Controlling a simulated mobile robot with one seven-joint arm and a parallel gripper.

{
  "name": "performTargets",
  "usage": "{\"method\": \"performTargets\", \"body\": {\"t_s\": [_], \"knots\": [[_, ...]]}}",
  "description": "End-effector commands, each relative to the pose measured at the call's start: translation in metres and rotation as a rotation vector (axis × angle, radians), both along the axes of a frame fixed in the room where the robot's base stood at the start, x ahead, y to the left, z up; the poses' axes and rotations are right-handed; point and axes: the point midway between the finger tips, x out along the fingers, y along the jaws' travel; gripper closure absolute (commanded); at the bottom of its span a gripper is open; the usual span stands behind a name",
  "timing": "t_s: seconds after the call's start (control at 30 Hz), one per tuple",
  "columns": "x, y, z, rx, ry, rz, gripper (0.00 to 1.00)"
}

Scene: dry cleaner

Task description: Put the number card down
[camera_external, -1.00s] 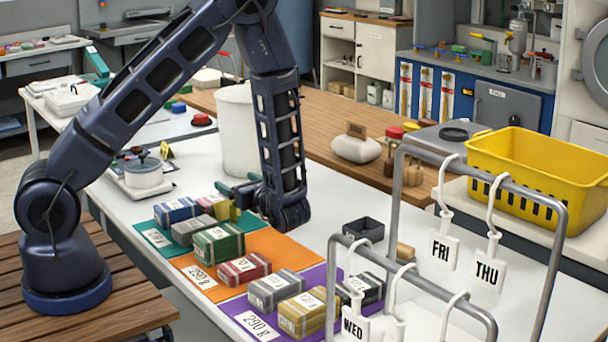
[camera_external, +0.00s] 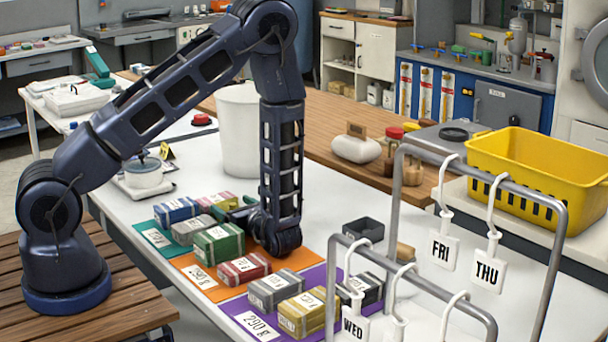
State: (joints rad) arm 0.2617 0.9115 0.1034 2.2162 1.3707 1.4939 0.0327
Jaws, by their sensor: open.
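A small yellow-and-black card (camera_external: 167,151) stands behind the white round pot on the bench. White cards with printed numbers lie flat at the front of the mats: one on the teal mat (camera_external: 156,238), one on the orange mat (camera_external: 200,277) and one on the purple mat (camera_external: 257,325). I cannot tell which is the number card. My gripper (camera_external: 238,213) is open, low beside the green bundle (camera_external: 219,245) and an olive piece at the back of the mats. The wrist partly hides the space between its fingers, and I cannot see anything held there.
Several banded bundles, including a red one (camera_external: 243,268) and a yellow one (camera_external: 305,313), crowd the mats. A white bin (camera_external: 238,130) stands behind my gripper. Grey rails (camera_external: 412,275) with day tags stand at right. A dark open tray (camera_external: 363,230) sits right of the mats.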

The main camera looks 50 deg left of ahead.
Motion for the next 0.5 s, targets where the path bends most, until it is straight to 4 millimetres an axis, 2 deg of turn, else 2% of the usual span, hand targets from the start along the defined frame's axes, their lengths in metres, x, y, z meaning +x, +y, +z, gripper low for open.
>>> {"method": "performTargets", "body": {"t_s": [0.3, 0.5], "knots": [[-0.001, 0.04, 0.0, 0.0, -0.001, 0.004, 0.21], [0.0, 0.046, 0.0, 0.0, -0.001, 0.001, 0.21]]}}
